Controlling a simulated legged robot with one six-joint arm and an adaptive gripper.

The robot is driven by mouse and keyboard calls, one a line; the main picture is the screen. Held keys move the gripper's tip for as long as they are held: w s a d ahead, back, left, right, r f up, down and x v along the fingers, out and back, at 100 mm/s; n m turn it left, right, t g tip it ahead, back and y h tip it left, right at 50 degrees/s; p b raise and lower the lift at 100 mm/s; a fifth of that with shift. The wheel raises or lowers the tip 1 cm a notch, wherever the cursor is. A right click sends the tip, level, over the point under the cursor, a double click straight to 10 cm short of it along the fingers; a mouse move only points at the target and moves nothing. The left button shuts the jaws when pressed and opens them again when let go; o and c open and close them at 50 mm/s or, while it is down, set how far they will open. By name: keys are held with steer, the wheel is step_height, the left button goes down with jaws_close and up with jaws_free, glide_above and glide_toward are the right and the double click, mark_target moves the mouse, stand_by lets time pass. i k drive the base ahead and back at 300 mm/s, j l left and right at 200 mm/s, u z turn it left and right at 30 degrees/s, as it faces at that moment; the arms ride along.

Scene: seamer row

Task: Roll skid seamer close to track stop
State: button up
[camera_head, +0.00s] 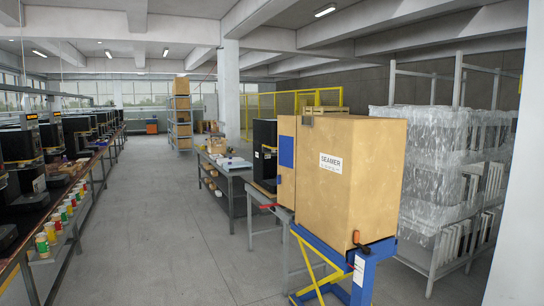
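A large tan crate with a white label reading SEAMER (380,185) stands upright at centre right. It rests on a blue frame (363,283) with yellow crossed bracing, whose lower part is cut off by the bottom edge. A blue panel shows on the crate's left side. A dark machine (265,150) stands just behind and left of the crate, partly hidden by it. I cannot make out a track stop. My gripper is not in view.
Grey steel benches (232,183) run back behind the crate. A wrapped rack (440,190) stands close on the right, beside a pale column (517,190). A long bench of dark machines (50,215) lines the left. The grey floor aisle (160,230) between is clear.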

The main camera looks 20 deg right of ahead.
mark_target(264, 130)
steer(key=i+j, duration=0.1)
steer(key=i, duration=5.65)
steer(key=i+j+z, duration=0.1)
steer(key=i+z, duration=0.3)
steer(key=i+j+z, duration=1.5)
steer(key=z, duration=0.2)
steer(key=i+j+z, duration=0.25)
steer(key=j+z, duration=0.2)
steer(key=j, duration=0.25)
steer(key=i+j+z, duration=0.1)
steer(key=i+j, duration=0.2)
